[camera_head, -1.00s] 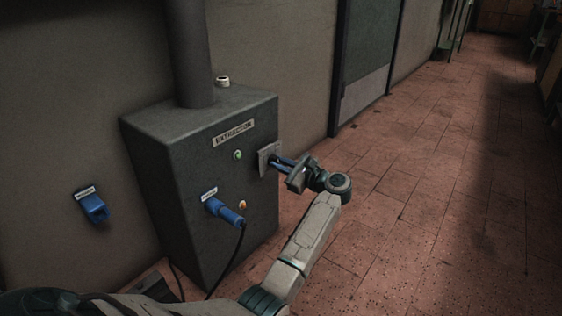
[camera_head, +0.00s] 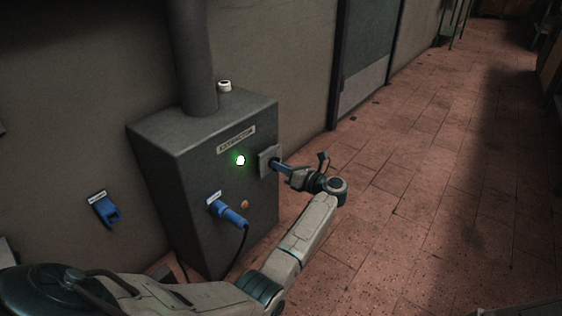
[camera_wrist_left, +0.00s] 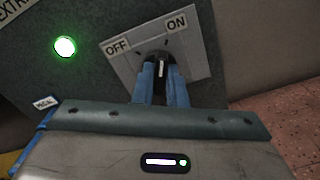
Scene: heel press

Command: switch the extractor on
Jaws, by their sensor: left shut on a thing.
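The extractor (camera_head: 160,165) is a dark grey cabinet with a pipe on top and an "EXTRACTOR" label. A green lamp (camera_head: 240,160) on its front glows brightly; it also glows in the left wrist view (camera_wrist_left: 65,46). The switch plate (camera_head: 266,153) is to the right of the lamp. In the left wrist view it reads OFF at left and ON at right. My left gripper (camera_wrist_left: 161,75) has blue fingers shut on the dark switch knob (camera_wrist_left: 160,60), whose white mark sits between the two labels, nearer ON. The fingers hide part of the knob. My right gripper is out of view.
A blue plug (camera_head: 230,212) with a cable sits in the cabinet's lower front, beside a small orange lamp (camera_head: 245,204). A blue wall socket (camera_head: 106,209) is at left. The tiled floor (camera_head: 430,200) at right is clear.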

